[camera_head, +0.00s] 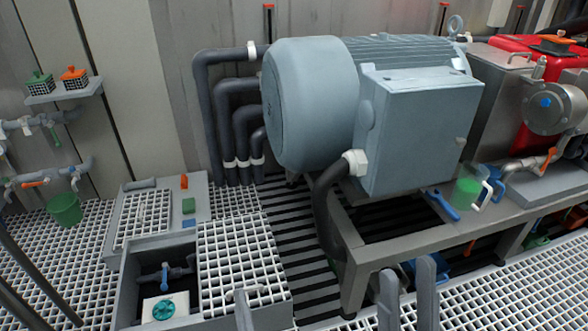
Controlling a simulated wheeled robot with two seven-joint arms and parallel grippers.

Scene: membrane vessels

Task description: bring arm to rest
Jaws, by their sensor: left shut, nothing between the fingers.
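My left gripper (243,296) shows at the bottom edge, left of centre, in front of the white grating. Its fingers are shut with nothing between them. My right gripper (408,272) shows at the bottom edge, right of centre, in front of the motor's stand. Its two grey fingers point up with a gap between them, and I see nothing in the gap. Both arms are mostly below the frame.
A large grey motor (310,105) stands on a metal frame (400,243) ahead. A green-filled beaker (468,190) stands on the frame's right part. An open pit with a teal-handled valve (163,309) lies at lower left. A green bucket (65,209) is at far left.

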